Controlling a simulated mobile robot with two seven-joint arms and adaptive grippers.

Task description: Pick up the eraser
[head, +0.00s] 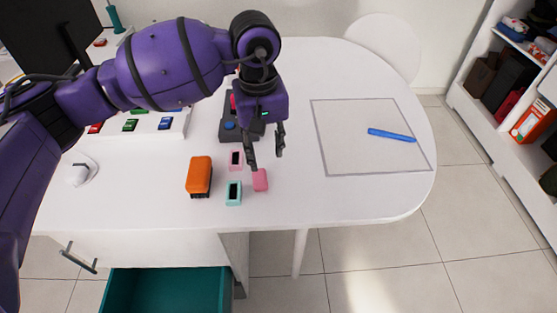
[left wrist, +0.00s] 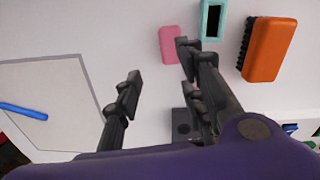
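A small plain pink block, apparently the eraser (head: 260,180), lies on the white table near its front edge; it also shows in the left wrist view (left wrist: 170,45). My left gripper (head: 266,158) is open and empty above the table, just behind the pink block in the head view. In the left wrist view the two spread fingers (left wrist: 159,65) show, with the pink block beyond the right fingertip, which seems to overlap its edge. Whether they touch cannot be told. My right gripper is not in view.
Close by lie a teal block with a dark window (head: 234,193), a similar pink one (head: 235,155) and an orange brush (head: 199,176). A dark device (head: 230,127) stands behind. A blue stick (head: 392,135) lies on a framed sheet (head: 345,150) at right. A teal drawer (head: 165,290) is open below.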

